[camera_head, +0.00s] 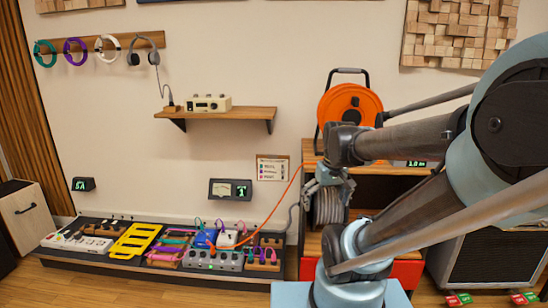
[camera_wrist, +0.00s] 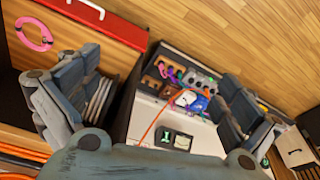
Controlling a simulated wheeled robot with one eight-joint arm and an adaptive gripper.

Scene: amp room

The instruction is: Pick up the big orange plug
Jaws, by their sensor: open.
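An orange cable (camera_head: 272,212) runs from the orange reel (camera_head: 348,108) down to the pedalboard (camera_head: 170,279). An orange bit at its lower end (camera_head: 213,247) lies among the pedals; it is too small for me to tell whether it is the big orange plug. The cable also shows in the wrist view (camera_wrist: 153,127), ending near the white and blue pedals. My gripper (camera_head: 325,192) is in front of the shelf unit below the reel, apart from the pedalboard. In the wrist view its fingers (camera_wrist: 160,90) are wide apart with nothing between them.
The wooden shelf unit (camera_head: 306,240) stands close around my gripper, with a grey cable coil nearby. A wall shelf (camera_head: 217,114) with a small device juts out above the pedalboard. A speaker cabinet (camera_head: 497,257) is at the right. Wooden floor is clear in front of the pedalboard.

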